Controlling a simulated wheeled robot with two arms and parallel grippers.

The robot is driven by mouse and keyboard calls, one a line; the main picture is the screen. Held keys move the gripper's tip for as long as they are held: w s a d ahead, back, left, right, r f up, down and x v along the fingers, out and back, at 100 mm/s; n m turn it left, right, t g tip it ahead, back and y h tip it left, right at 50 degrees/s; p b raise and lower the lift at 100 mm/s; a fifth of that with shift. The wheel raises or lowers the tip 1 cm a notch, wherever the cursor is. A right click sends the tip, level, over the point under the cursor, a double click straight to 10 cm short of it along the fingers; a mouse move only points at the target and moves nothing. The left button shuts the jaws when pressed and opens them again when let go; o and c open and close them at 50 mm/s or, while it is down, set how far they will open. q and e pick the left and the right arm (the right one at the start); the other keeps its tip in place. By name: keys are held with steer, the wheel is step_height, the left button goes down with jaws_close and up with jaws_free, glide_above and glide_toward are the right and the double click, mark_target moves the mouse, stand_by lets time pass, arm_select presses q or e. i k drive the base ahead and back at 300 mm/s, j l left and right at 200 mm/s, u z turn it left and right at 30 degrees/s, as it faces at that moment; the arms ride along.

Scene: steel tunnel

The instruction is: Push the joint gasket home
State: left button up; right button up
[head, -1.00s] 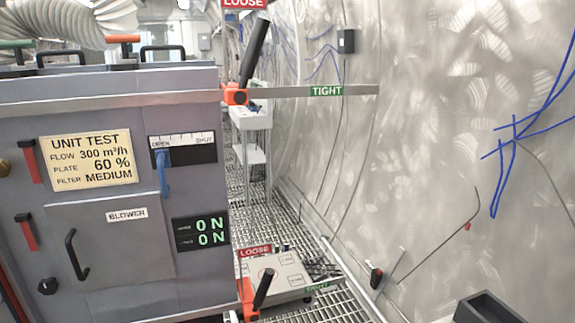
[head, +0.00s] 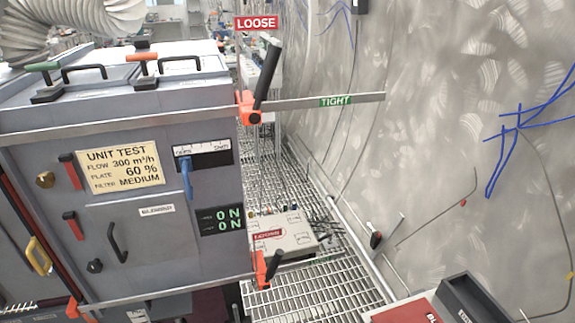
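A grey blower unit (head: 140,235) fills the left half of the head view, with a "UNIT TEST" plate and a display that reads ON twice. An upper lever with a black handle (head: 267,75) on an orange mount stands upright and tilted near the LOOSE sign (head: 256,23). A bar with a TIGHT sign (head: 336,100) runs right from it. A lower lever with a black handle (head: 273,265) sits on an orange mount at the unit's lower right edge. I cannot pick out the joint gasket. Neither of my grippers shows.
A ribbed white duct (head: 75,20) bends over the unit at upper left. Steel grating (head: 310,290) runs between the unit and the curved metal wall (head: 450,150). A pale box (head: 285,232) lies on the grating. A dark bin (head: 480,300) and a red box stand at lower right.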

mark_target(38, 241)
steer(key=u, duration=1.55)
